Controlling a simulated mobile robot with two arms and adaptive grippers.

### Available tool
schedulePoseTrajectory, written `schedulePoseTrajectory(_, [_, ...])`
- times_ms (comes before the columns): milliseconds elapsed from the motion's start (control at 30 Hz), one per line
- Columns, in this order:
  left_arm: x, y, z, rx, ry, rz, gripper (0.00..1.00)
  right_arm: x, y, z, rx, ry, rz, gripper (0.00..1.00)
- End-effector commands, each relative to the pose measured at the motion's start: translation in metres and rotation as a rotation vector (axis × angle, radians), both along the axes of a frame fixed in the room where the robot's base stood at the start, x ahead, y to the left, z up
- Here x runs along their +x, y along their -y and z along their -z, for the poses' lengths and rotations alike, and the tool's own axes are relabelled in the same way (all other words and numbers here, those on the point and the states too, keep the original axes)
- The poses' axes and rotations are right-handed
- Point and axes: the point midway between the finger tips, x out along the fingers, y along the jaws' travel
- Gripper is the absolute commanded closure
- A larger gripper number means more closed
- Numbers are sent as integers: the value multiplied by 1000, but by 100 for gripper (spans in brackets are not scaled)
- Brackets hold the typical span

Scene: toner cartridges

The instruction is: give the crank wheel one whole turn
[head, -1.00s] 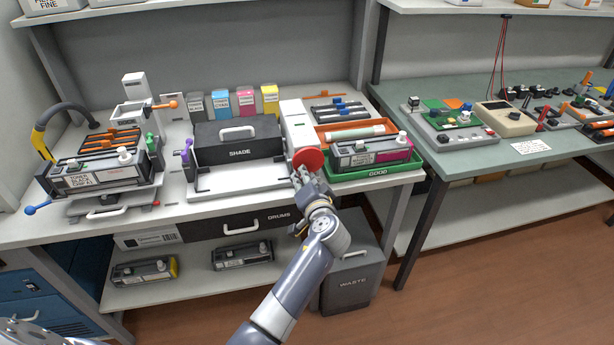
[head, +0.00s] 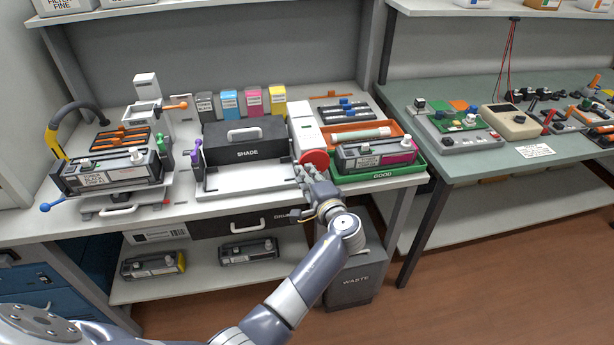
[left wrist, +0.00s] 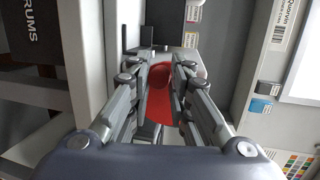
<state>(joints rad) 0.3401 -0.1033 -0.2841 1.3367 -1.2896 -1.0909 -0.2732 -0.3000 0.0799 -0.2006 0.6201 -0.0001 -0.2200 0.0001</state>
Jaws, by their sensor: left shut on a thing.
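The red crank wheel (head: 315,158) is on the front of the white upright unit (head: 303,122), between the shade box and the green tray. My left gripper (head: 308,178) is at the wheel's lower edge in the head view, its arm reaching up from below. In the left wrist view, the two fingers of my left gripper (left wrist: 160,78) are shut on the red wheel (left wrist: 160,105) between them. The fingers hide part of the wheel, and I cannot see its grip clearly. My right gripper is in neither view.
The black shade box (head: 245,140) with its white tray stands left of the wheel. The green tray (head: 385,175) marked GOOD, with a cartridge, is close on the right. A drums drawer (head: 245,222) and a waste bin (head: 355,285) are below.

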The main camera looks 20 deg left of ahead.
Motion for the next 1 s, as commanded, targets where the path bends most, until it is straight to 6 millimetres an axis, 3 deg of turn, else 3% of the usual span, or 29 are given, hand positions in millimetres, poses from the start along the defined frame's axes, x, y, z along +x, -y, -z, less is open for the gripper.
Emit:
schedulePoseTrajectory(533, [0,1,0,19,-15,2,100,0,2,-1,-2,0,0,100])
schedulePoseTrajectory(567, [0,1,0,19,-15,2,77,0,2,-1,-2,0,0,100])
schedulePoseTrajectory(633, [0,1,0,19,-15,2,61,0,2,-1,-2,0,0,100])
schedulePoseTrajectory(1000, [0,0,-3,18,-13,0,60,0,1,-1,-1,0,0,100])
